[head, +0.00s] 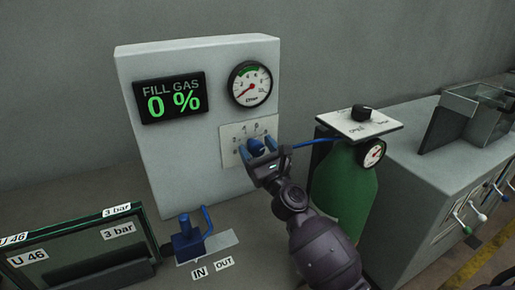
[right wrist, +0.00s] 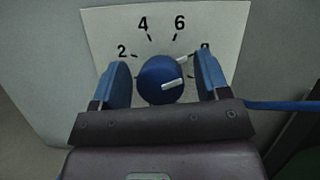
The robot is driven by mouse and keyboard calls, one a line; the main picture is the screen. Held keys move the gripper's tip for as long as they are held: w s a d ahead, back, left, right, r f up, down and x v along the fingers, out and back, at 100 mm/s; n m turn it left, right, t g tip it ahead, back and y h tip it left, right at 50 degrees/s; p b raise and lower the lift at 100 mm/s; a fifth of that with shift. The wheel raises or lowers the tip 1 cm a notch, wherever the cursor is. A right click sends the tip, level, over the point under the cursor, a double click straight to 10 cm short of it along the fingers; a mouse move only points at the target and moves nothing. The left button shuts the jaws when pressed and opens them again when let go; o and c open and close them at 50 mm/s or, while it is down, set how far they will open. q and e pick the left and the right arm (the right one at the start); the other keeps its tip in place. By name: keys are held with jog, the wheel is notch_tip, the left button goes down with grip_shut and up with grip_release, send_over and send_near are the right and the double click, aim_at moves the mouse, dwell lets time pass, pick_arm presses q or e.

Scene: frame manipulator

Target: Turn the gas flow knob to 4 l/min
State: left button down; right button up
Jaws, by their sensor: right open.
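The gas flow knob (right wrist: 160,72) is blue and round, on a white scale plate (head: 232,152) marked 2, 4, 6 and 8. In the right wrist view its white pointer mark points right and slightly up, away from the 4. My right gripper (right wrist: 163,82) is open, one blue finger on each side of the knob, with a visible gap on both sides. In the head view the right gripper (head: 258,151) partly covers the knob (head: 255,145) and plate. The flow gauge (head: 250,84) has its red needle pointing lower left. My left gripper is not in view.
The grey panel box (head: 190,130) carries a display (head: 169,98) reading FILL GAS 0 %. A green gas cylinder (head: 338,185) with a blue hose (head: 310,143) stands close right of my arm. A blue valve (head: 188,238) and a framed pane (head: 80,250) are at the lower left.

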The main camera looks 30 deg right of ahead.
jog(key=shift+c, duration=0.5)
jog(key=c, duration=0.8)
jog(key=shift+c, duration=0.2)
